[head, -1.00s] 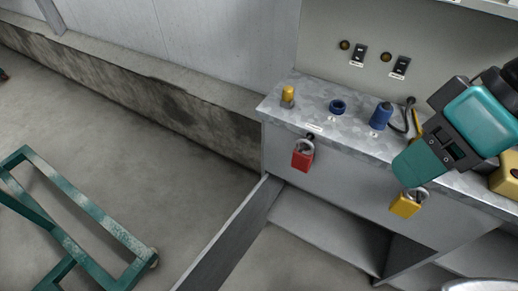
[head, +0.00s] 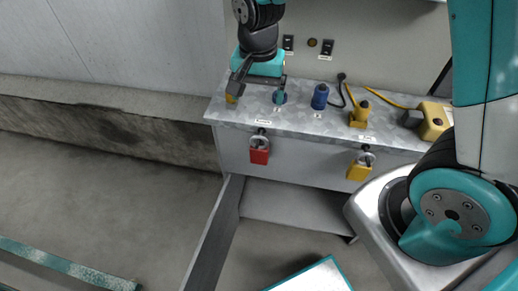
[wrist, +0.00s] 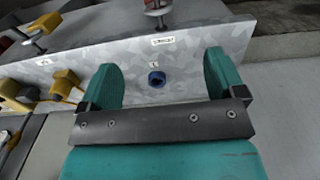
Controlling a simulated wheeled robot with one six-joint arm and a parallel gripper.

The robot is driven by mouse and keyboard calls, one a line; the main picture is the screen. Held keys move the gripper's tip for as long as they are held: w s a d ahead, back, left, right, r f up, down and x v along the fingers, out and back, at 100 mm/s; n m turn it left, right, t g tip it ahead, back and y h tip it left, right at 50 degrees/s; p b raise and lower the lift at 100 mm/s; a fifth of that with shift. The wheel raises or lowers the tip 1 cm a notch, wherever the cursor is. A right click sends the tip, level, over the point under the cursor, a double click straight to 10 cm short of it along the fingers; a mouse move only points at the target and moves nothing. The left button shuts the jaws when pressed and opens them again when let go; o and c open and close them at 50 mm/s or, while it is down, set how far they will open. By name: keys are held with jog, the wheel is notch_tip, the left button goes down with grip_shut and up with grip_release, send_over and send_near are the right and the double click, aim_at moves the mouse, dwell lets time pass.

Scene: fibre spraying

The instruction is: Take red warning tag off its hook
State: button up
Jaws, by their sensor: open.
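The red tag (head: 259,156) looks like a padlock with a grey shackle. It hangs from a hook on the front face of the metal counter, left of the yellow one. Part of it shows at the top edge of the wrist view (wrist: 155,5). My gripper (head: 258,95) is open above the counter's left end, behind and above the red tag and apart from it. In the wrist view its two teal fingers (wrist: 163,78) spread either side of a small blue ring (wrist: 157,79) on the countertop, with nothing held.
A yellow padlock-like tag (head: 360,166) hangs to the right. On the counter (head: 300,125) stand a blue cylinder (head: 320,96), a yellow fitting (head: 360,114) and a yellow box (head: 434,120). An orange-yellow piece (head: 231,98) is by my gripper's left finger.

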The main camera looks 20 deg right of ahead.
aim_at(259, 136)
notch_tip(259, 136, down, 12)
jog(key=shift+d+p, duration=0.1)
jog(key=shift+p, duration=0.5)
jog(key=shift+d+f+p, duration=0.1)
jog(key=shift+f+p, duration=0.65)
jog(key=shift+f, duration=1.95)
jog(key=c, duration=1.1)
